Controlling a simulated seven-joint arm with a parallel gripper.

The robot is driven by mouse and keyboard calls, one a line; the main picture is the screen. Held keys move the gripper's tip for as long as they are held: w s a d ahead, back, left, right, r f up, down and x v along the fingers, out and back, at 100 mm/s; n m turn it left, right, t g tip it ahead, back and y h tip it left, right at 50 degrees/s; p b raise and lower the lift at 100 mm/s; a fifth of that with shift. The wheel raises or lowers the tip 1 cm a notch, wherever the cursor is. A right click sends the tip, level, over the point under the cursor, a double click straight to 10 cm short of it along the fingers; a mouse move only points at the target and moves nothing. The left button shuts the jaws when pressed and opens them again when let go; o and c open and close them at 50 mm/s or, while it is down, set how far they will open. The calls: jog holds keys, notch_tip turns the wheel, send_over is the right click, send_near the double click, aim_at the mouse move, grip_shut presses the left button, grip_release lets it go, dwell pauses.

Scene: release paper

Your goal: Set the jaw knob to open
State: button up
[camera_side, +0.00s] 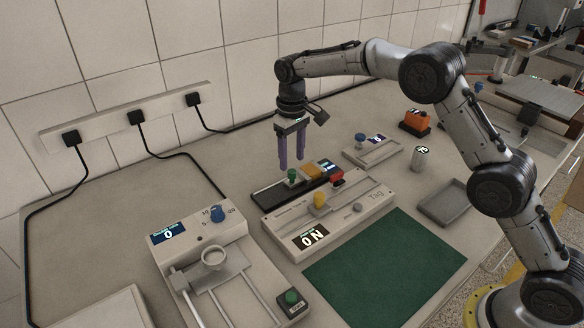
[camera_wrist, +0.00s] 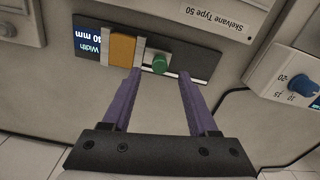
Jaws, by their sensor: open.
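A small green knob (camera_side: 292,175) stands on a black panel (camera_side: 268,193) in the middle of the bench; I take it for the jaw knob. In the wrist view the green knob (camera_wrist: 160,64) sits beside a grey jaw and an orange block (camera_wrist: 122,48), near a display (camera_wrist: 87,42) reading "Width" and a value in mm, upside down. My gripper (camera_side: 291,164) points down just above the panel, purple fingers apart. In the wrist view my gripper (camera_wrist: 159,72) is open, with the knob showing between its fingertips. I cannot tell whether either finger touches it.
In front of the panel is a grey device with a yellow knob (camera_side: 320,200). A blue-knobbed device (camera_side: 217,214) stands left. A green mat (camera_side: 385,268), grey tray (camera_side: 443,203), can (camera_side: 420,158) and orange box (camera_side: 416,121) lie right. The wall strip (camera_side: 105,129) is behind.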

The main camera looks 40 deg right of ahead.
aim_at(291, 171)
jog(key=shift+f, duration=2)
jog(key=shift+c, duration=0.2)
grip_shut()
jog(key=shift+a, duration=0.1)
